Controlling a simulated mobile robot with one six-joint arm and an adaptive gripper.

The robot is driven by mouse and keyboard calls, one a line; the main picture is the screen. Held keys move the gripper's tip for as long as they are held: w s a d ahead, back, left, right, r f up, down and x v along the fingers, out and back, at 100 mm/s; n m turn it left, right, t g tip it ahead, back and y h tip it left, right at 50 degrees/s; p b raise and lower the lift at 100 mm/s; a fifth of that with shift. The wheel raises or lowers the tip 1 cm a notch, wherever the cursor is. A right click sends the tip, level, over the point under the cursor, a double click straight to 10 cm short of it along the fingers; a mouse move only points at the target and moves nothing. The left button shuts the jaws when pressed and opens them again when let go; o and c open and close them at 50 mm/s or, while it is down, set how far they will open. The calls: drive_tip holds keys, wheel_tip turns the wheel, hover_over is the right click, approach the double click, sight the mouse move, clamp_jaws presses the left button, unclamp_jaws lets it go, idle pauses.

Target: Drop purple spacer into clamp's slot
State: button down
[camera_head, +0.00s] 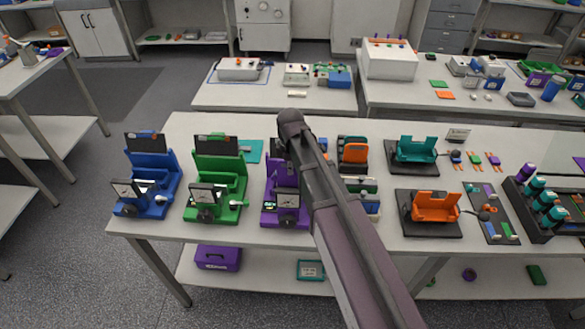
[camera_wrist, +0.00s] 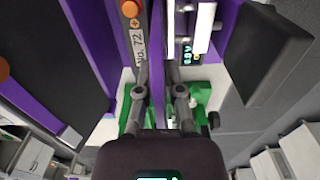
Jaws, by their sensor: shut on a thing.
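The purple clamp (camera_head: 270,217) stands on the table between the green clamp and my arm, with a dial gauge at its front. In the wrist view its purple walls (camera_wrist: 92,45) rise on both sides of my fingers. My gripper (camera_wrist: 158,50) points down into the clamp, its two fingers close together on a thin purple piece, which I take as the purple spacer (camera_wrist: 159,70). The fingertips and the spacer's lower end are hard to make out. A grey strip marked "No. 72" (camera_wrist: 139,45) with an orange dot lies beside the left finger. In the head view my arm hides the gripper and spacer.
The green clamp (camera_head: 232,185) and blue clamp (camera_head: 150,180) stand to the left. Orange (camera_head: 436,205) and teal (camera_head: 418,148) holders, and a dark rack (camera_head: 545,208) of cells, stand to the right. Close purple walls leave little side room around my fingers.

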drive_tip(key=shift+f+b, duration=1.15)
drive_tip(key=shift+f, duration=0.1)
drive_tip(key=shift+s+f+b, duration=0.1)
drive_tip(key=shift+f+b, duration=0.25)
drive_tip(key=shift+b, duration=0.05)
drive_tip(key=c, duration=0.8)
unclamp_jaws()
drive_tip(key=shift+o, duration=0.5)
